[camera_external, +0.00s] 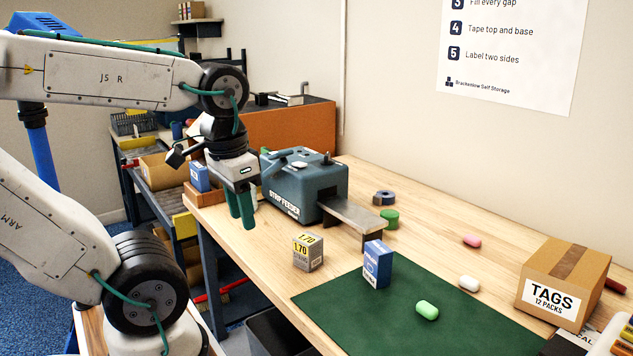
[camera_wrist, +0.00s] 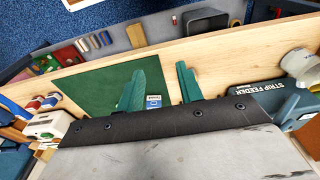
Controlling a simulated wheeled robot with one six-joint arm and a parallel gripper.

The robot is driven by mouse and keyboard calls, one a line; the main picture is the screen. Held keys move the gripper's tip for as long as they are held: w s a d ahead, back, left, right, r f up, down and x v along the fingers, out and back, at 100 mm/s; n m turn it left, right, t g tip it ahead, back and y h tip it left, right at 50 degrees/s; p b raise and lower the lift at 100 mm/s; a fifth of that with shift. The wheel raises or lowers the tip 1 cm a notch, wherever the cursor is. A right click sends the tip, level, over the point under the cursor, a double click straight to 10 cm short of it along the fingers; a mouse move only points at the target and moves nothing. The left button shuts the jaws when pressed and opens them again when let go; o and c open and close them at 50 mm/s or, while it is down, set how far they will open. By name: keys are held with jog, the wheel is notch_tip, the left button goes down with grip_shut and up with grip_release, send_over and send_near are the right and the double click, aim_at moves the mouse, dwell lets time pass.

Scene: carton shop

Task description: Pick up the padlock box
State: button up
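A small blue box with a white label (camera_external: 377,265) stands upright on the green mat's back edge; its print is too small to read surely as padlock. It also shows in the wrist view as a small blue and white box (camera_wrist: 153,101), beyond the fingers. A grey box with a yellow top band marked 1.70 (camera_external: 308,252) stands on the wood to its left. My gripper (camera_external: 240,222) hangs above the table's left edge, fingers down, apart from both boxes. In the wrist view, my gripper (camera_wrist: 160,67) has its two green fingers spread with nothing between them.
The strip feeder (camera_external: 305,185) stands behind the boxes, its tray reaching right. A TAGS carton (camera_external: 562,280) stands at right. Another blue box (camera_external: 199,177) sits on the shelving behind my gripper.

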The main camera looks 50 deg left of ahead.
dwell(0.3)
jog(key=o, duration=0.5)
jog(key=m+g+y, duration=0.2)
jog(key=m+y, duration=0.9)
jog(key=m, duration=0.4)
send_over(378, 254)
jog(key=s+a, duration=0.2)
jog(key=s, duration=0.2)
notch_tip(378, 254, down, 7)
jog(key=w+d+f+m+t, duration=0.1)
jog(key=d, duration=0.1)
jog(key=w+d+f+m+t+y, duration=0.1)
jog(key=w+d+f+m, duration=0.1)
jog(key=w+d+f+m+t+y, duration=0.1)
jog(key=w+d+m, duration=0.1)
jog(key=d, duration=0.1)
jog(key=shift+d+f, duration=0.1)
jog(key=shift+f, duration=0.3)
jog(key=shift+x, duration=3.85)
